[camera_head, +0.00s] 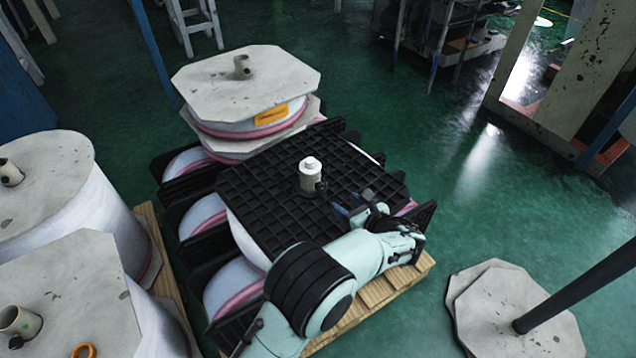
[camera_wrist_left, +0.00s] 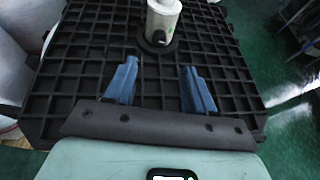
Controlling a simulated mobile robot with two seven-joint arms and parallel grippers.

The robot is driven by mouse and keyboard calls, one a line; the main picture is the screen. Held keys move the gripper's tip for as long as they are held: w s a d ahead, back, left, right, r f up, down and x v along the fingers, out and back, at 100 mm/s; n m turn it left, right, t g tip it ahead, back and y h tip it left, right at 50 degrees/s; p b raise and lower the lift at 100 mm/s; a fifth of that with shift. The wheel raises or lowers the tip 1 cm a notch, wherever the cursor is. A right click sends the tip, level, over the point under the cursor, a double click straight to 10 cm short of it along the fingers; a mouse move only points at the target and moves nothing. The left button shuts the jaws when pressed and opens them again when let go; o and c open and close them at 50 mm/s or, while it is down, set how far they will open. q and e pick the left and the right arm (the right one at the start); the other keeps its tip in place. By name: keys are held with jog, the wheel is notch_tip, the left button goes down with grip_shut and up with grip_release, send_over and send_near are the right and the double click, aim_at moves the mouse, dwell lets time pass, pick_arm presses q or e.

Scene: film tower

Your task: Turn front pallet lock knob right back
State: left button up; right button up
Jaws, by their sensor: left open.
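A black grid pallet (camera_head: 262,200) lies flat on top of the front film stack, with a white lock post (camera_head: 311,178) standing upright at its middle. A small dark knob (camera_head: 320,186) sits low on the post's side. In the left wrist view the post (camera_wrist_left: 163,18) and its dark knob (camera_wrist_left: 159,38) are at the top centre, beyond the fingers, and the pallet (camera_wrist_left: 90,60) fills the view. My left gripper (camera_head: 343,208) is open and empty over the pallet, a little short of the post. In the wrist view its blue fingertips (camera_wrist_left: 159,78) are wide apart. My right gripper is not in view.
A film roll with a grey board (camera_head: 215,90) stands behind the pallet. More rolls (camera_head: 55,170) stand at the left. Grey boards (camera_head: 510,310) with a dark pole lie at the front right. A wooden pallet (camera_head: 412,282) is below.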

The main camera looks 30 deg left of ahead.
aim_at(321, 187)
pick_arm(q)
jog(key=b+x, duration=0.2)
jog(key=x, duration=1)
jog(key=shift+w+a+f, duration=0.15)
jog(key=shift+a+f, duration=0.1)
jog(key=shift+a, duration=0.1)
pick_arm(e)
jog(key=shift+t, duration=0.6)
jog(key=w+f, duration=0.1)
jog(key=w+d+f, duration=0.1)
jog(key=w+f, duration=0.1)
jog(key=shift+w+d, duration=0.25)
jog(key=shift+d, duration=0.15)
pick_arm(q)
grip_shut()
